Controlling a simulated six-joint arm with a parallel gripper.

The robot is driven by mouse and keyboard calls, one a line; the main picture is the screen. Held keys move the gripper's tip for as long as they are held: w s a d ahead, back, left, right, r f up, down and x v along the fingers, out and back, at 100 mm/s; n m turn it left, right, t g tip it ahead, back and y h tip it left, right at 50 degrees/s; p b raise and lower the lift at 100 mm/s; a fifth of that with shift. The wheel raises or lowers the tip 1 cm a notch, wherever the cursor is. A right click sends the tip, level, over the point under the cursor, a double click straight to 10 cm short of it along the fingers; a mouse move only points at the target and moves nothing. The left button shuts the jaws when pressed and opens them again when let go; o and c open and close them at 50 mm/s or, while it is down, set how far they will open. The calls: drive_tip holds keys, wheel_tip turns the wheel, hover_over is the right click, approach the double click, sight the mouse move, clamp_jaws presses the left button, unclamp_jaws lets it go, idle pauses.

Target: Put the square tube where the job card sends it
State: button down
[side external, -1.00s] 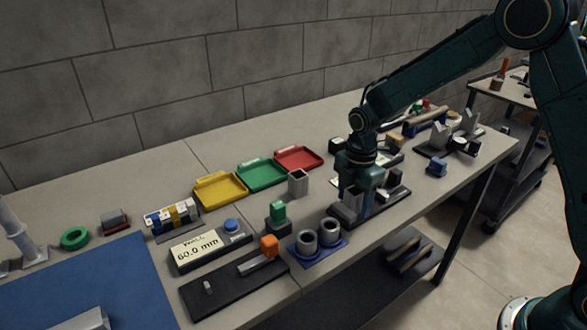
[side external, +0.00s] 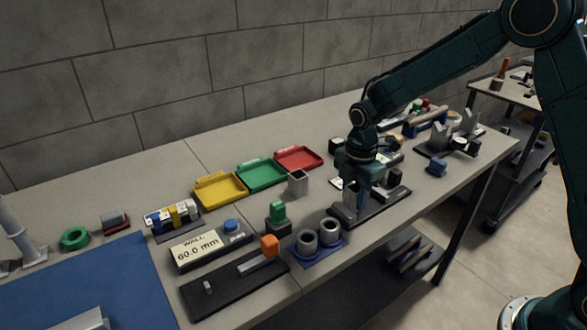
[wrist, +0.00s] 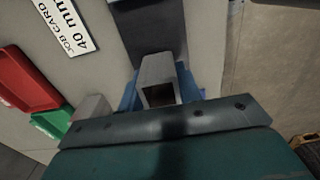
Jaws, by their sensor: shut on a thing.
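My gripper (side external: 362,192) has blue fingers and is shut on a grey square tube (wrist: 157,72). The tube's open square end faces the wrist camera. In the side view the held tube (side external: 350,194) is low over a dark fixture base (side external: 372,212); I cannot tell whether they touch. The job card (wrist: 68,25) reads "40 mm" in the wrist view; the rest of its text is cut off. Yellow (side external: 220,191), green (side external: 262,176) and red (side external: 299,159) trays stand in a row at the back, with no parts visible in them.
Another grey square tube (side external: 298,183) stands upright near the trays. Two grey rings (side external: 318,236) on a blue plate and a dark rail with an orange block (side external: 269,246) are nearer the front edge.

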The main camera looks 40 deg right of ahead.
wheel_tip(320, 180, up, 19)
drive_tip(key=shift+r, duration=0.15)
idle(0.5)
drive_tip(key=shift+w, duration=0.1)
idle(0.4)
drive_tip(key=w+a+f, duration=0.6)
drive_tip(key=w+a, duration=0.1)
drive_tip(key=a, duration=0.2)
drive_tip(key=w+a+f, duration=0.5)
drive_tip(key=w+a, duration=0.2)
drive_tip(key=a, duration=0.2)
drive_tip(key=shift+f, duration=0.4)
drive_tip(key=shift+s+f, duration=0.1)
drive_tip(key=shift+f, duration=2.5)
drive_tip(key=shift+f, duration=1.15)
